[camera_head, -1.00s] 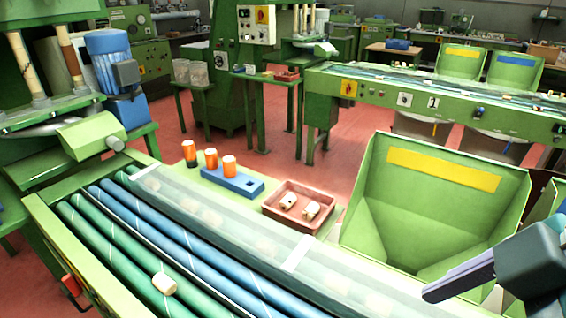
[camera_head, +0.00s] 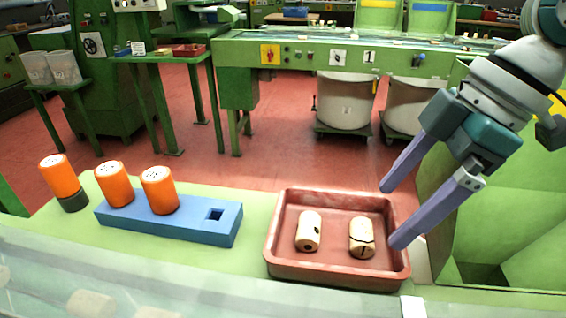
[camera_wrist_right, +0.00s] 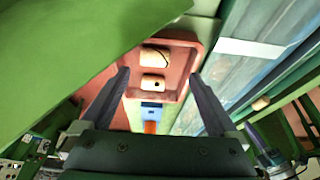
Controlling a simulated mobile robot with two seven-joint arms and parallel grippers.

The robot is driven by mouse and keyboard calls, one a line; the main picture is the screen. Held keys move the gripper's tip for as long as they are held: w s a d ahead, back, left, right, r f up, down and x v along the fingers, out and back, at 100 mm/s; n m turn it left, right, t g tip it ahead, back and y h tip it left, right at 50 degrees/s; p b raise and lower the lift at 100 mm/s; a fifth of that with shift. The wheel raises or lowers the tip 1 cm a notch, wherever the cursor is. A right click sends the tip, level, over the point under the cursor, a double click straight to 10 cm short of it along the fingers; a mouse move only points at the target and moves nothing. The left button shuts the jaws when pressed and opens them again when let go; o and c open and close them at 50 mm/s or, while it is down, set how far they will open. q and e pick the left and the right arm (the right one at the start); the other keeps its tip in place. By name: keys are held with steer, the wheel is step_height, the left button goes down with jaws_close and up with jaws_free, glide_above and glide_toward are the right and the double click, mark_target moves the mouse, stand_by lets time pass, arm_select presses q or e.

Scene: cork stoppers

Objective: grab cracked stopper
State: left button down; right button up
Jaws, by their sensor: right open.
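The cracked stopper (camera_head: 361,238) stands or lies in the right part of a red tray (camera_head: 340,280), with a dark jagged crack line across it. A second stopper (camera_head: 308,231) with a dark hole lies to its left in the same tray. My right gripper (camera_head: 388,217) is open and empty, above and to the right of the tray's right rim. In the right wrist view, the cracked stopper (camera_wrist_right: 155,56) and the holed stopper (camera_wrist_right: 153,82) appear between the open fingers, farther off. My left gripper is not in view.
A clear conveyor cover (camera_head: 200,275) runs along the front. A green hopper (camera_head: 510,220) stands at the right, close to my right arm.

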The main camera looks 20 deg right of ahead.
mark_target(365, 230)
steer(key=x, duration=0.6)
steer(key=shift+w+d+b, duration=0.1)
steer(key=shift+w+b, duration=0.25)
steer(key=shift+w, duration=0.05)
steer(key=shift+c, duration=0.2)
steer(key=c, duration=1.4)
